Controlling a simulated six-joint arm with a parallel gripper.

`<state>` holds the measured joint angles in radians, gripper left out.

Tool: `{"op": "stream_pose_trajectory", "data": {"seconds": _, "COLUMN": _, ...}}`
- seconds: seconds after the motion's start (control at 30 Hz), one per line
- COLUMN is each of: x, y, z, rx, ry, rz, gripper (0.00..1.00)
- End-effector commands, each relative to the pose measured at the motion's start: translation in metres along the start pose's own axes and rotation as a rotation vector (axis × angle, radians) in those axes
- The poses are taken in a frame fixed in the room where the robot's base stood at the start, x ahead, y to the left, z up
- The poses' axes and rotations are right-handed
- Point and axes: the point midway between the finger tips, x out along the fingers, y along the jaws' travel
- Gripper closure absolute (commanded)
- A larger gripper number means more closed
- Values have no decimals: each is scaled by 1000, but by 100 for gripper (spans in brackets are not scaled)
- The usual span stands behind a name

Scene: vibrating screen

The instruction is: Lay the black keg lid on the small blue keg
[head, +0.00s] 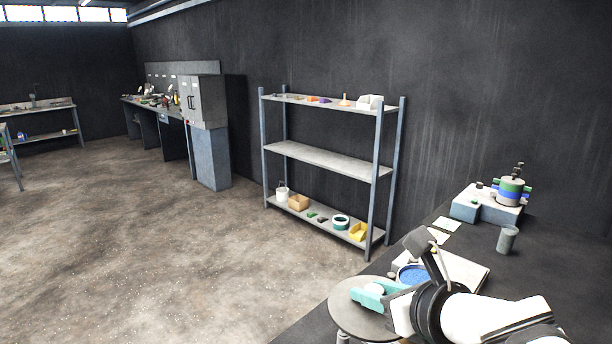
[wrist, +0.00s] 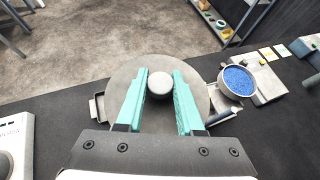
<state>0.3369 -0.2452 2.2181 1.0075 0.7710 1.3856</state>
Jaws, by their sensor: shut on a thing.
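My gripper (head: 374,292) has teal fingers and is shut on a pale round knob (wrist: 160,79), with a finger on each side of it. A wide grey disc (head: 348,315) lies below the knob and fingers, near the table's left edge; I cannot tell whether the knob belongs to it. The disc also shows in the wrist view (wrist: 127,78). No plainly black lid shows. A round grey container with blue contents (wrist: 237,81) stands just right of the disc; I cannot tell whether it is the small blue keg. It is partly behind my arm in the head view (head: 411,274).
A machine with a blue and green banded cylinder (head: 510,191) stands at the table's far end. A grey cup (head: 507,240) and pale cards (head: 446,224) are nearer. A shelf rack (head: 330,158) with small items stands beyond the table. The table's right side looks mostly clear.

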Motion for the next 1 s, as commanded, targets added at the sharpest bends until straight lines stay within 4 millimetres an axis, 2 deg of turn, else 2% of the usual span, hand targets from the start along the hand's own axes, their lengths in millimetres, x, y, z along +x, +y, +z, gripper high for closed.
{"op": "stream_pose_trajectory", "data": {"seconds": 0.03, "x": -6, "y": 0, "z": 15, "rx": 5, "ry": -11, "rz": -26, "gripper": 100}}
{"op": "stream_pose_trajectory", "data": {"seconds": 0.17, "x": -16, "y": -3, "z": 39, "rx": 39, "ry": -33, "rz": -79, "gripper": 100}}
{"op": "stream_pose_trajectory", "data": {"seconds": 0.33, "x": -17, "y": -3, "z": 41, "rx": 50, "ry": -35, "rz": -84, "gripper": 100}}
{"op": "stream_pose_trajectory", "data": {"seconds": 0.43, "x": -10, "y": -4, "z": 31, "rx": 38, "ry": -30, "rz": -53, "gripper": 100}}
{"op": "stream_pose_trajectory", "data": {"seconds": 0.57, "x": 13, "y": -1, "z": -7, "rx": -31, "ry": -27, "rz": 90, "gripper": 100}}
{"op": "stream_pose_trajectory", "data": {"seconds": 0.7, "x": 38, "y": 13, "z": -70, "rx": -186, "ry": -30, "rz": 383, "gripper": 100}}
{"op": "stream_pose_trajectory", "data": {"seconds": 0.8, "x": 44, "y": 28, "z": -108, "rx": -318, "ry": -33, "rz": 600, "gripper": 100}}
{"op": "stream_pose_trajectory", "data": {"seconds": 0.9, "x": 43, "y": 40, "z": -134, "rx": -417, "ry": -35, "rz": 759, "gripper": 100}}
{"op": "stream_pose_trajectory", "data": {"seconds": 1.0, "x": 40, "y": 46, "z": -144, "rx": -464, "ry": -36, "rz": 830, "gripper": 100}}
